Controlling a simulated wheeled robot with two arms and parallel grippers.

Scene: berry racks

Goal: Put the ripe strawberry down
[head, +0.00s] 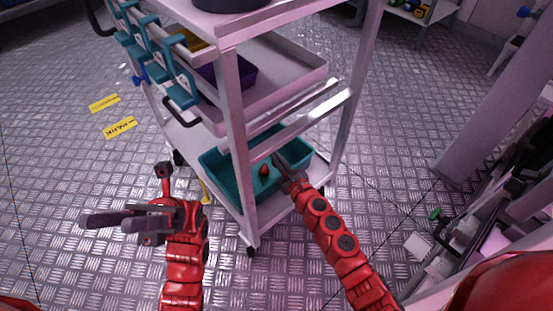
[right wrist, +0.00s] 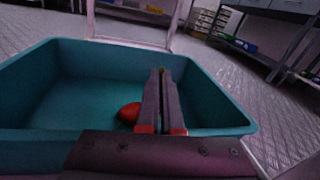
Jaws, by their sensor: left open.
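The ripe strawberry (head: 264,170) is red and shows inside the teal tray on the cart's bottom shelf. In the right wrist view the strawberry (right wrist: 128,112) is just left of the fingers, its right side hidden behind them. My right gripper (head: 281,161) reaches into the tray from the right. Its fingers (right wrist: 161,85) are close together, with a small yellow-green bit at their tips. I cannot tell whether that bit belongs to the strawberry, or whether the berry hangs or rests on the tray floor. My left gripper (head: 105,221) is open and empty, left of the cart.
The teal tray (head: 219,177) also fills the right wrist view (right wrist: 40,70). A white cart post (head: 238,140) stands between my arms. Above are a middle shelf with a purple bin (head: 240,76) and teal clips on the rail (head: 178,90). Metal floor at left is open.

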